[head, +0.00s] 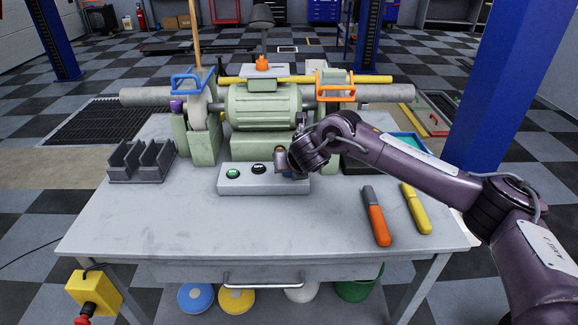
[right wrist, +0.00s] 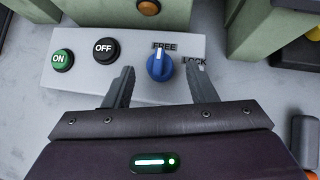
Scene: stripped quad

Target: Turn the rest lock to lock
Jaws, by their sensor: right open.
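The rest lock is a blue rotary knob (right wrist: 160,67) on the light grey control box (head: 241,190), with FREE and LOCK printed beside it. Its white pointer line points up at FREE; LOCK is to the right. My right gripper (right wrist: 162,75) is open, one finger on each side of the knob, with gaps visible between fingers and knob. In the head view my right gripper (head: 285,164) is over the box's right end and hides the knob. My left gripper is not in view.
The box also has a green ON button (right wrist: 62,59) and a black OFF button (right wrist: 105,48). The green bench grinder (head: 262,107) stands behind it. A grey holder (head: 140,164) is at left; orange (head: 376,218) and yellow (head: 416,210) handled tools lie at right. The table front is clear.

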